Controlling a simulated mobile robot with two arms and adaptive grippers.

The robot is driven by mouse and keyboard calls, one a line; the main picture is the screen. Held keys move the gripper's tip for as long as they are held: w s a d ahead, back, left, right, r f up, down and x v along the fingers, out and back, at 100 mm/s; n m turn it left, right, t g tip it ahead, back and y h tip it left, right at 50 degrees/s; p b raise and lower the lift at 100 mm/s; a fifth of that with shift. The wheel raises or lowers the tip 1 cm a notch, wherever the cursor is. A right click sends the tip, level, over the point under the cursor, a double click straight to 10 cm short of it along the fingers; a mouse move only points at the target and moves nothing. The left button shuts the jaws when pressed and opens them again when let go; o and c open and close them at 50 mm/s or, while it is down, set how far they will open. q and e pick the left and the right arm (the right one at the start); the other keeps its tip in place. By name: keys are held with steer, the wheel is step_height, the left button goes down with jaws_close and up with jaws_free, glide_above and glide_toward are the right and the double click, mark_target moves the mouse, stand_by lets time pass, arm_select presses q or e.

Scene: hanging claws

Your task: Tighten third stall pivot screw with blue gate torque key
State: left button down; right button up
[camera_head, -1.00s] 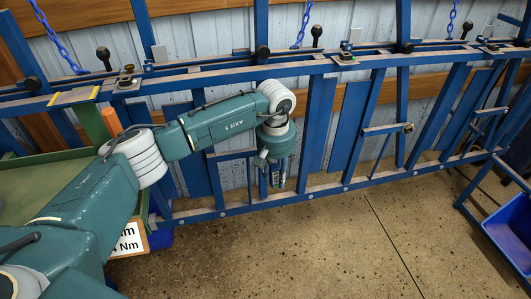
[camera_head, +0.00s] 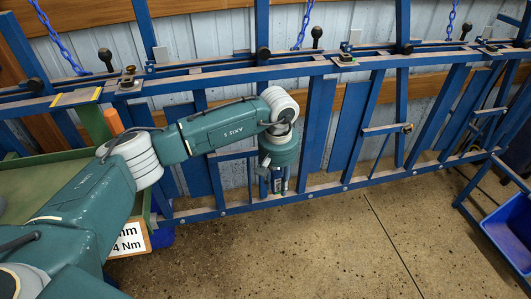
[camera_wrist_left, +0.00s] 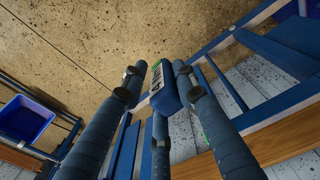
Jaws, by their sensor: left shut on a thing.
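My left gripper (camera_head: 277,184) hangs point down in front of the blue stall frame, above its lower rail in the picture. In the left wrist view, its dark fingers (camera_wrist_left: 158,88) are closed around a blue block with a pale label, which looks like the blue torque key (camera_wrist_left: 166,94). Only a small part of the key (camera_head: 276,180) shows in the head view. Small metal fittings sit along the top rail, at the left (camera_head: 127,76), middle (camera_head: 346,57) and right (camera_head: 489,46). I cannot tell which is the third stall pivot screw. My right gripper is not in view.
A green tray (camera_head: 60,168) stands at the left, with a card (camera_head: 130,240) reading "4 Nm" at its front. A blue bin (camera_head: 513,232) stands at the right. Blue chains (camera_head: 303,25) hang behind the rail. The concrete floor (camera_head: 330,240) in front is clear.

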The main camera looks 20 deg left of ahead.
arm_select(q)
steer(key=s+d, duration=0.2)
steer(key=s, duration=0.1)
steer(key=shift+s+d, duration=0.1)
steer(key=shift+s, duration=0.05)
stand_by(0.4)
steer(key=shift+f, duration=0.1)
steer(key=t+h+b, duration=0.2)
steer(key=b, duration=0.2)
steer(key=shift+h+b, duration=0.4)
